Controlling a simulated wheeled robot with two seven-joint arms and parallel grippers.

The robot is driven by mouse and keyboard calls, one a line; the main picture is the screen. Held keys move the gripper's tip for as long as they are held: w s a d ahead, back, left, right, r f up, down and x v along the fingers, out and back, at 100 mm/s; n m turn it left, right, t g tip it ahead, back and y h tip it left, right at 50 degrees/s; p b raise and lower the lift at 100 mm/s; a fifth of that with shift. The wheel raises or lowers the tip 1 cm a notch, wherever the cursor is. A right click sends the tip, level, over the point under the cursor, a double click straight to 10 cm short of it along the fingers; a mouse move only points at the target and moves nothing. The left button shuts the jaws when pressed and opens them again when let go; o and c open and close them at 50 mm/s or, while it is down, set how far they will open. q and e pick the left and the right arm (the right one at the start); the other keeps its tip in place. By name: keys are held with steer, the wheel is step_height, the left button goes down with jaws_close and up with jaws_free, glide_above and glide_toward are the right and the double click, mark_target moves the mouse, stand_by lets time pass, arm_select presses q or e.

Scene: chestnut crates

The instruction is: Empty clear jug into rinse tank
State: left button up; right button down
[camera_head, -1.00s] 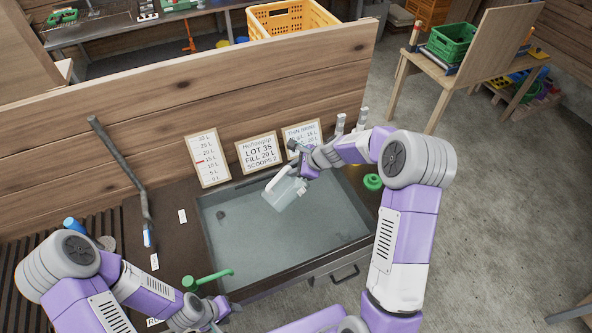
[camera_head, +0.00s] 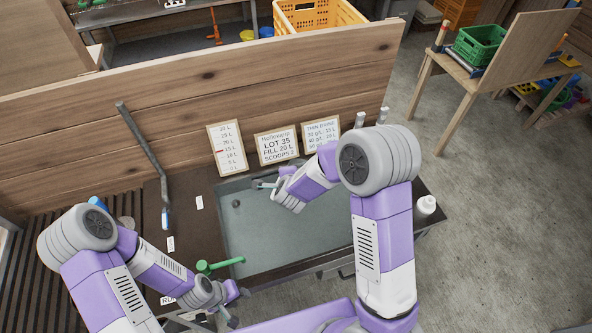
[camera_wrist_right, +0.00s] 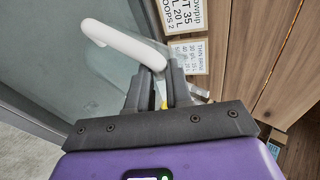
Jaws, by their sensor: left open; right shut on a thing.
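The clear jug shows in the right wrist view by its white handle (camera_wrist_right: 122,42), with my right gripper (camera_wrist_right: 158,75) shut on it. In the head view the jug is mostly hidden behind my right forearm and hand, over the back part of the rinse tank (camera_head: 275,240). The tank is a grey rectangular basin set in the dark bench. I cannot tell the jug's exact tilt or whether liquid remains inside. My left gripper (camera_head: 236,305) is open and empty, low at the tank's front left, near a green-handled tap (camera_head: 220,265).
Three signs, including the LOT 35 sign (camera_head: 277,146), lean on the wooden partition (camera_head: 190,85) behind the tank. A white bottle (camera_head: 427,205) stands right of the tank. A grey pipe (camera_head: 147,150) leans at the left. Open floor lies to the right.

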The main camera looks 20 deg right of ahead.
steer(key=s+a+f+n+t+h+b, duration=0.2)
steer(key=a+h+b, duration=0.2)
steer(key=a, duration=0.1)
steer(key=shift+a+f+t+b, duration=0.25)
steer(key=shift+f+t+b, duration=0.05)
stand_by(0.4)
